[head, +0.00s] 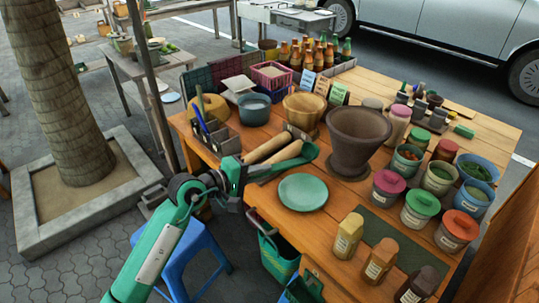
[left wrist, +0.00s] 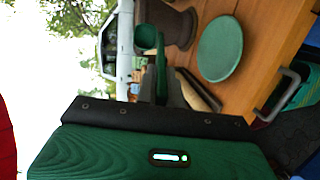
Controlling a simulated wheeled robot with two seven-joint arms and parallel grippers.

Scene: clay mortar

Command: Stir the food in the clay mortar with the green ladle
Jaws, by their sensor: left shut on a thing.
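The brown clay mortar (head: 352,158) stands upright on the wooden table. Its inside looks dark and I cannot make out any food in it. My left gripper (head: 240,174) is at the table's near left edge, shut on the green ladle (head: 292,158). The ladle reaches right, its bowl just left of the mortar and apart from it. In the left wrist view, the ladle's bowl (left wrist: 146,37) shows beside the mortar (left wrist: 178,27), with the gripper (left wrist: 166,88) around the handle. My right gripper is not in view.
A green plate (head: 303,192) lies in front of the mortar. A wooden bowl (head: 303,112) stands behind it. Several lidded jars (head: 420,207) crowd the right, and spice bottles (head: 348,236) stand at the front edge. A blue stool (head: 190,255) is below the table.

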